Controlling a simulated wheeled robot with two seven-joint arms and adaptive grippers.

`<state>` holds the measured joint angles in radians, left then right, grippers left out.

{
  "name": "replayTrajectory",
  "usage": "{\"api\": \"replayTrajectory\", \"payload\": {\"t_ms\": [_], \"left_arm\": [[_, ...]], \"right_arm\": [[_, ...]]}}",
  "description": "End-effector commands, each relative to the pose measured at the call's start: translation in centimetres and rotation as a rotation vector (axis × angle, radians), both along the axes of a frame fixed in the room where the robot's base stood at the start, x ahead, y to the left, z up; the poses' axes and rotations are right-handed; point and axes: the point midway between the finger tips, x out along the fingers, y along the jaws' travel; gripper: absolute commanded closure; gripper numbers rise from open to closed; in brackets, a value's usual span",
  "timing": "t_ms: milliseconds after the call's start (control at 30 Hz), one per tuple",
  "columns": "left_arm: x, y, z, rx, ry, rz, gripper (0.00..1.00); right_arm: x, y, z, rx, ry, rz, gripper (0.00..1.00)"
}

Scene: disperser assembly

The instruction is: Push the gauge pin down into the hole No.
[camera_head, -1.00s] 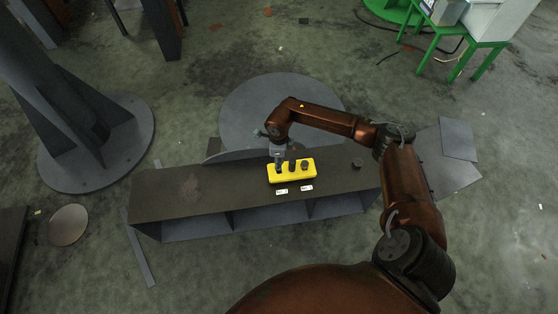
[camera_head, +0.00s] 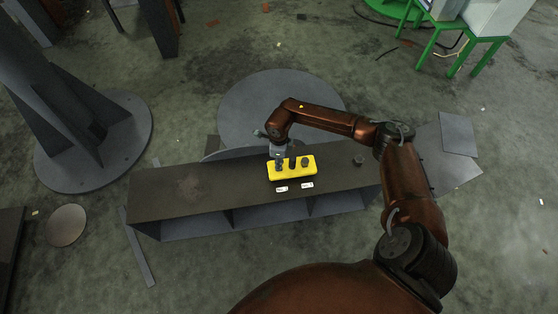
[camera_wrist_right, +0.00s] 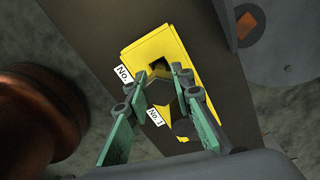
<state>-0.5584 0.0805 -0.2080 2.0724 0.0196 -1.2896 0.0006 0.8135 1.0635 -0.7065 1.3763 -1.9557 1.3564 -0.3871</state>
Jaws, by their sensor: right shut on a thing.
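The yellow block (camera_head: 309,172) lies on the dark bench; the right wrist view shows its yellow top (camera_wrist_right: 146,48) with a dark hole (camera_wrist_right: 158,65). My right gripper (camera_head: 279,166) is over the left end of the block, pointing down. In the wrist view its green fingers (camera_wrist_right: 160,76) straddle the area beside the hole, shut on the gauge pin, which is mostly hidden and hard to tell from the block. A dark peg (camera_wrist_right: 183,128) stands in the block close to the right finger. My left gripper is not in view.
Two white labels lie on the bench before the block, one reading "No. 1" (camera_wrist_right: 155,118), the other (camera_wrist_right: 124,74) partly legible. A dark round part (camera_head: 359,160) sits at the bench's right. The bench (camera_head: 190,190) is clear at left.

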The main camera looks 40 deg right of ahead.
Motion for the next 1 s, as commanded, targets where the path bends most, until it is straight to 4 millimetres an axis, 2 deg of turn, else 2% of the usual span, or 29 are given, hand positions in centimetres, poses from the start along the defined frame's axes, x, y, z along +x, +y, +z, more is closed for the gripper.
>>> {"api": "replayTrajectory", "payload": {"t_ms": [1000], "left_arm": [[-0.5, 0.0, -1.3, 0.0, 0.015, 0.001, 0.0]], "right_arm": [[0.0, 0.0, -2.4, 0.0, 0.0, 0.0, 1.0]]}}
